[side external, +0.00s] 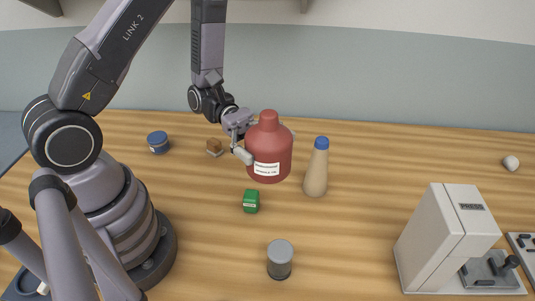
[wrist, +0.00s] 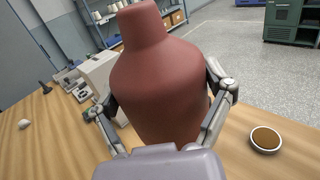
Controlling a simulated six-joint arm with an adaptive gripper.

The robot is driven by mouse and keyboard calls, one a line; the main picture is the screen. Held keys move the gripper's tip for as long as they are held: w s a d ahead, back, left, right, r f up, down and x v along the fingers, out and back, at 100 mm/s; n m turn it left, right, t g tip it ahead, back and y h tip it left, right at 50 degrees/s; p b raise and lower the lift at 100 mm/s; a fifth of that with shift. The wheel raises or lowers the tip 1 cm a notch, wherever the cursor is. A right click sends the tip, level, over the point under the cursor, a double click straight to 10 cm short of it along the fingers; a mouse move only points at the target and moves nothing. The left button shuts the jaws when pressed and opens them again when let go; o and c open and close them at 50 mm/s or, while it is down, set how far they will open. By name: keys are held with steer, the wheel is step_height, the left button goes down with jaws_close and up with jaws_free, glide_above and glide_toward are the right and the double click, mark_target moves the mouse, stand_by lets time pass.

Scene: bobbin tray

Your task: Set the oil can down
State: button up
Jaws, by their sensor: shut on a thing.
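The oil can appears to be the large dull-red bottle (side external: 269,150) with a narrow neck and a white label, upright in the side view. In the wrist view the red bottle (wrist: 162,80) fills the middle and looks slightly tilted. My gripper (side external: 244,140) is shut on its body from the left in the side view. In the wrist view one finger of my gripper (wrist: 165,112) lies along each side of the bottle. The bottle's base is at the wooden table (side external: 180,240), but I cannot tell whether it touches.
A tan bottle with a blue cap (side external: 316,172) stands close right of the red one. A white press (side external: 450,240) stands right; the right-middle table is clear.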

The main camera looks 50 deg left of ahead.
steer(key=w+d, duration=0.2)
steer(key=w, duration=1.3)
steer(key=w+d, duration=0.3)
steer(key=w, duration=1.2)
step_height(320, 180, down, 19)
steer(key=shift+s+a+r, duration=0.1)
steer(key=shift+a, duration=0.05)
steer(key=shift+f, duration=2.25)
steer(key=shift+f, duration=0.1)
steer(key=o, duration=1.1)
